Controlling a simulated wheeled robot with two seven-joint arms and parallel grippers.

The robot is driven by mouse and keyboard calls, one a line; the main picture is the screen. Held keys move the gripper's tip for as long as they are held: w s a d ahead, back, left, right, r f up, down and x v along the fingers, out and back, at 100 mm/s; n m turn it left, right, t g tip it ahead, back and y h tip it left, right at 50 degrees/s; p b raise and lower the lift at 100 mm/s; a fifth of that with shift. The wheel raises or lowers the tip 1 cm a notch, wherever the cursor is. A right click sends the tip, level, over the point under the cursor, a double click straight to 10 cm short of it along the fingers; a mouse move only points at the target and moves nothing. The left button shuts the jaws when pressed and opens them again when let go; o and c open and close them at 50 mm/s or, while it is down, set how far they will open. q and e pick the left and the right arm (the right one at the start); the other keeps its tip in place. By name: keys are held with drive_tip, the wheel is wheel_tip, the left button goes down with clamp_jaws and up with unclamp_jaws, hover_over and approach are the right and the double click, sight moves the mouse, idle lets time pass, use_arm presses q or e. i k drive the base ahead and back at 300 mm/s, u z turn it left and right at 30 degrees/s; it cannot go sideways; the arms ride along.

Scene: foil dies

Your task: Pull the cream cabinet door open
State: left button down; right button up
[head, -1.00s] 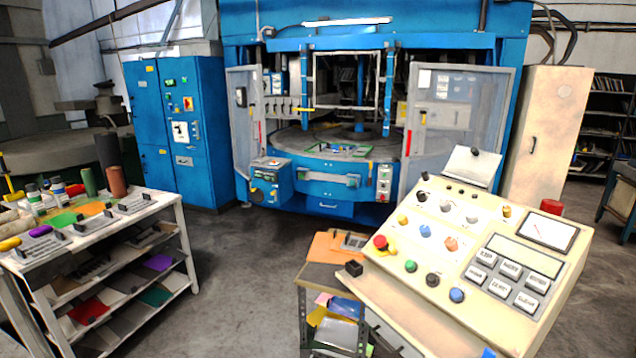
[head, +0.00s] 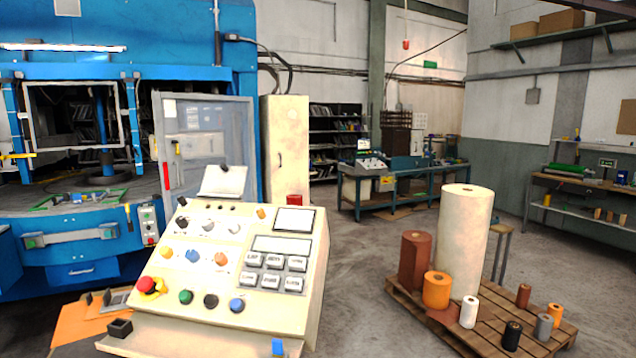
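The tall cream cabinet (head: 290,130) stands beside the right side of the blue press, behind the control console. Its door looks shut, with a small dark handle (head: 281,160) on the front face. The console hides the cabinet's lower part. Neither of my grippers shows in the head view.
The cream control console (head: 235,255) stands close in front, between me and the cabinet. A wooden pallet (head: 440,318) with foil rolls, including a tall cream roll (head: 463,240), is at the right. Open floor lies between the console and the pallet. A blue workbench (head: 400,185) stands behind.

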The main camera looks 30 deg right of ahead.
sight(288, 114)
drive_tip(key=z, duration=1.95)
drive_tip(key=i, duration=3.75)
drive_tip(key=u, duration=1.25)
drive_tip(key=i, duration=3.5)
